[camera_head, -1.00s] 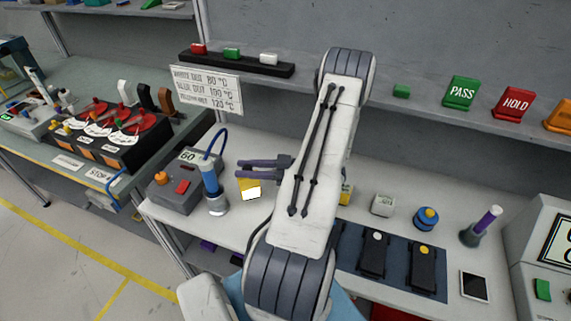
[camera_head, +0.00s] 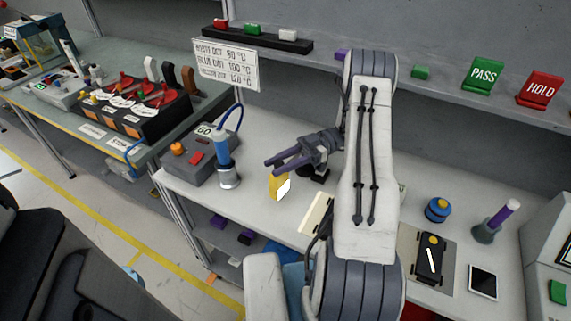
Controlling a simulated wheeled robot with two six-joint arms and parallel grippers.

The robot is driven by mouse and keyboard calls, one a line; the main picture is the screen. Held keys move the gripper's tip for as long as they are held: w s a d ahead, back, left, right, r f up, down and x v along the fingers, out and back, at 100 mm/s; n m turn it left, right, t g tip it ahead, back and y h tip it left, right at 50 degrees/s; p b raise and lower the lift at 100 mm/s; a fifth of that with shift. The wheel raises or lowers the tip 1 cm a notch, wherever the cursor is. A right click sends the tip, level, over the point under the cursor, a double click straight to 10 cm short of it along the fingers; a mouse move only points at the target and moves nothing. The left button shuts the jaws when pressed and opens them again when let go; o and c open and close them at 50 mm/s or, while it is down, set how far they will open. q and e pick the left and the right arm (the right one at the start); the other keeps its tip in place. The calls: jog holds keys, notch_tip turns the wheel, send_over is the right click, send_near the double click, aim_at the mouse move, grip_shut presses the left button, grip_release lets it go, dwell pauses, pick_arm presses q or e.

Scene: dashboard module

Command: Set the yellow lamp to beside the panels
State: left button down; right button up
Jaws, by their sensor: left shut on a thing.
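The yellow lamp (camera_head: 275,182) is a small yellow block with a bright white face. It is just under the fingertips of my left gripper (camera_head: 273,166), above the white bench (camera_head: 245,205). The gripper is shut on it; I cannot tell whether the lamp touches the bench. A black panel (camera_head: 424,262) with a yellow round top and a white bar lies on a mat (camera_head: 448,245), right of my left arm. The arm hides the bench in between, so any other panel there is hidden. My right gripper is not in view.
A grey control box (camera_head: 183,168) and a blue-and-silver cylinder (camera_head: 222,150) stand left of the lamp. A cream plate (camera_head: 314,214) lies beside my arm. A blue round object (camera_head: 438,210), a purple-topped stand (camera_head: 490,225) and a tablet (camera_head: 484,282) are at right.

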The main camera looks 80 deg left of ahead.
pick_arm(q)
jog(key=shift+w+d+r+h, duration=0.1)
jog(key=shift+w+h, duration=0.1)
jog(key=shift+h, duration=0.1)
jog(key=c, duration=0.6)
grip_release()
jog(key=r, duration=0.1)
jog(key=r+b, duration=0.1)
jog(key=r, duration=0.2)
jog(key=shift+w+d+r, duration=0.2)
jog(key=shift+w+d, duration=0.05)
jog(key=shift+d, duration=0.05)
jog(key=w+d+r, duration=0.6)
jog(key=d, duration=0.3)
jog(key=shift+w+r, duration=0.15)
jog(key=shift+r, duration=0.15)
